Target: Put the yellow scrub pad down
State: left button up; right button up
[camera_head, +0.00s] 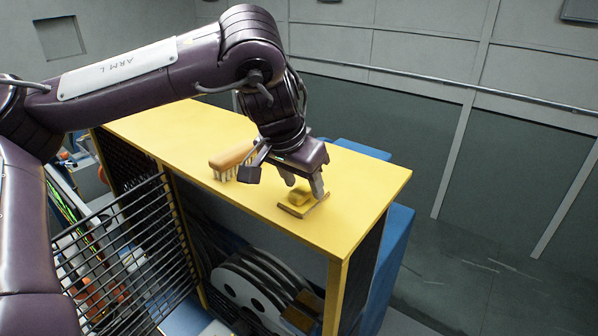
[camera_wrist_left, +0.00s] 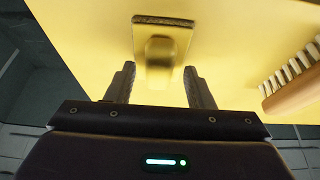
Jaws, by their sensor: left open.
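The yellow scrub pad (camera_head: 301,201) lies flat on the yellow top of the console (camera_head: 372,188), near its front right end. It has a raised yellow grip and a darker edge. It also shows in the left wrist view (camera_wrist_left: 162,44), just beyond the fingertips. My left gripper (camera_head: 303,184) is just above and behind the pad. Its two fingers are apart, one to each side of the pad's near end in the left wrist view (camera_wrist_left: 160,84), with nothing held between them. My right gripper is in neither view.
A wooden brush (camera_head: 231,157) with pale bristles lies on the console top left of the pad; the left wrist view also shows it (camera_wrist_left: 296,80). A black wire rack (camera_head: 115,250) and a pale reel (camera_head: 250,283) sit below the top. The top's right end is clear.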

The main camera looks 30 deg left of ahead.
pick_arm(q)
jog(key=v, duration=1.2)
jog(key=shift+b, duration=0.35)
jog(key=shift+r, duration=0.1)
